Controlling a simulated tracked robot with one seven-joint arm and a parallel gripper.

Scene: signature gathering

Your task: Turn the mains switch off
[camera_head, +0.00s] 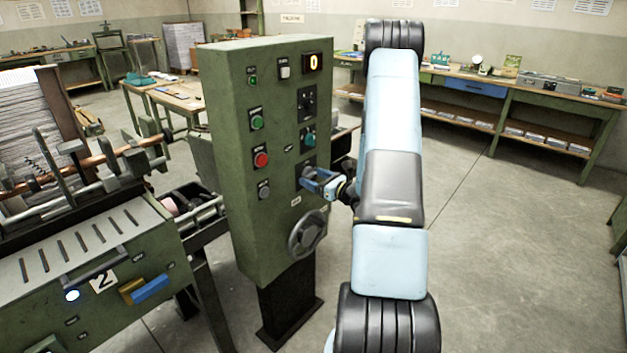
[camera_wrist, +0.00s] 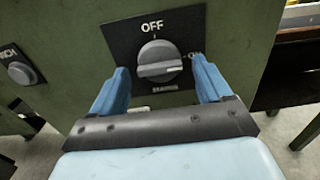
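The mains switch (camera_wrist: 158,62) is a round grey knob on a black plate with OFF above it, ON to its right and a label below. Its white mark points right, toward ON. In the head view its black plate (camera_head: 307,169) sits low on the right of the green control cabinet (camera_head: 235,150), partly hidden by my gripper. My gripper (camera_wrist: 163,78) has its two blue fingers apart, one on each side of the knob, with visible gaps between them and it. In the head view my gripper (camera_head: 312,183) reaches the cabinet front from the right.
Above the switch are a teal knob (camera_head: 308,137) and a display reading 0 (camera_head: 313,62). Green (camera_head: 257,119) and red (camera_head: 261,159) buttons sit to the left, a handwheel (camera_head: 307,233) below. A machine (camera_head: 100,260) stands left. Floor at right is clear.

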